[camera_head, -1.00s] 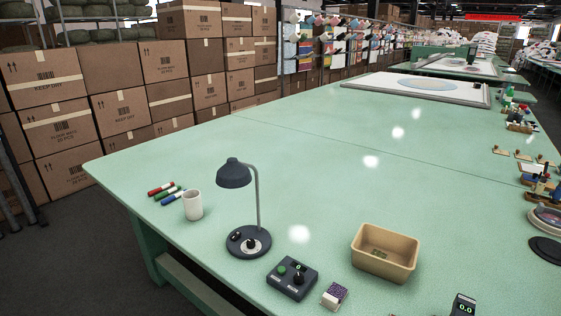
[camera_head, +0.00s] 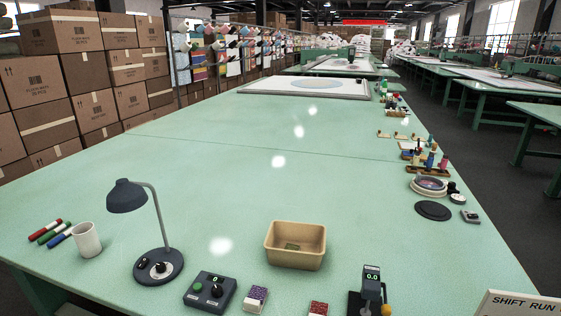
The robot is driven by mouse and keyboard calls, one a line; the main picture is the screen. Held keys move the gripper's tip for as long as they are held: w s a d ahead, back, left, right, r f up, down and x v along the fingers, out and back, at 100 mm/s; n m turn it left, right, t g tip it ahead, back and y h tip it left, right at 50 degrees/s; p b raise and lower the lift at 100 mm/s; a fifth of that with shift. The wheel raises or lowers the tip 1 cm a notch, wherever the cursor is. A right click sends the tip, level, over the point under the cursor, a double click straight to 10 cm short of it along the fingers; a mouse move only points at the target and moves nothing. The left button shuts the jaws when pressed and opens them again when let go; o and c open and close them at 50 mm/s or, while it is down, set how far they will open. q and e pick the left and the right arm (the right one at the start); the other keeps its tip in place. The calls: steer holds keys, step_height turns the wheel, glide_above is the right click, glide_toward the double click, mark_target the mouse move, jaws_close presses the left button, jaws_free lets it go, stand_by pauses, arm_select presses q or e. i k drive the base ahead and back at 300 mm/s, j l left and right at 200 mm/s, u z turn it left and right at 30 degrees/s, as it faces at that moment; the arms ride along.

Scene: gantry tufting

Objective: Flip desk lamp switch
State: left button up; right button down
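The desk lamp (camera_head: 163,233) stands upright at the front left of the green table, with a dark blue-grey shade, a thin curved stem and a round base. On its base (camera_head: 158,268) are a small black switch (camera_head: 143,263) and a dark knob on a light dial (camera_head: 160,267). I cannot tell the switch's position at this size. The lamp shows no clear glow. Neither of my grippers is in view.
A control box (camera_head: 210,291) with a green button and knob sits right of the lamp. A white cup (camera_head: 87,240) and several markers (camera_head: 50,233) lie left. A tan bin (camera_head: 295,246), small boxes (camera_head: 256,298) and a gauge (camera_head: 371,284) stand right. The table's middle is clear.

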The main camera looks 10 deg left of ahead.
mark_target(143, 262)
steer(key=u, duration=1.3)
